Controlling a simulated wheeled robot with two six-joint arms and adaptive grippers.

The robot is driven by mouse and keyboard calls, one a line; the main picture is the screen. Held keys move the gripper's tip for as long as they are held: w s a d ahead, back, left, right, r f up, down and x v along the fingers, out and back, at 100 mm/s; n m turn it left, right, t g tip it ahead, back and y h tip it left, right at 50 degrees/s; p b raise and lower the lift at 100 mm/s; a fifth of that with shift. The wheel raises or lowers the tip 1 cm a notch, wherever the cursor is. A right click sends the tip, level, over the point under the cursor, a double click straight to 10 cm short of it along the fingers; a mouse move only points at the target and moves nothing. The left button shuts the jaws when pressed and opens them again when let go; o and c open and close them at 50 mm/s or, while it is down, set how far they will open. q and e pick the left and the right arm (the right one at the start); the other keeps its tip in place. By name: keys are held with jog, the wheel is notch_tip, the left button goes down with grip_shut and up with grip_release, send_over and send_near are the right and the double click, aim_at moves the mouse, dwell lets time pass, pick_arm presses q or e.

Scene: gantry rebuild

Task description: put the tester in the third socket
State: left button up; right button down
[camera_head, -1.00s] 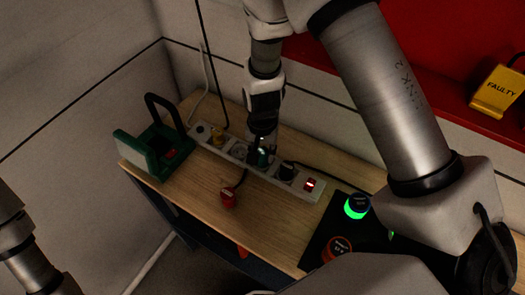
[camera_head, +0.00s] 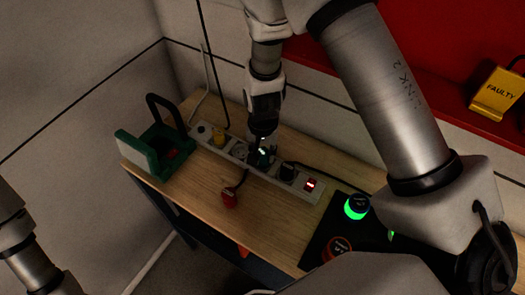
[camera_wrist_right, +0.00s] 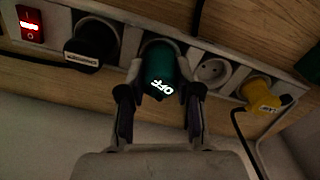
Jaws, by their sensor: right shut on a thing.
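The tester is a small green cylinder (camera_wrist_right: 160,68) with a lit "OFF" label; it also shows in the head view (camera_head: 265,158). My right gripper (camera_wrist_right: 158,105) is shut on it, one finger on each side. The tester is at the white power strip (camera_head: 258,171), between the black charger plug (camera_wrist_right: 93,42) and an empty round socket (camera_wrist_right: 213,70). Its face hides the socket behind it, so I cannot tell how deep it sits. Only links of my left arm show at the lower left of the head view; its gripper is out of frame.
A yellow lamp plug (camera_wrist_right: 260,92) and a lit red switch (camera_wrist_right: 30,24) are on the strip. A red plug (camera_head: 229,199) lies in front on the wooden bench (camera_head: 200,189). A green-lit button (camera_head: 356,207) is at right.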

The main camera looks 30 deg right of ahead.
aim_at(263, 152)
jog(key=shift+f+b, duration=0.4)
jog(key=shift+f, duration=0.15)
jog(key=c, duration=1.1)
grip_release()
notch_tip(263, 152, up, 9)
jog(key=p, duration=0.8)
jog(key=shift+r, duration=1)
jog(key=shift+a, duration=0.1)
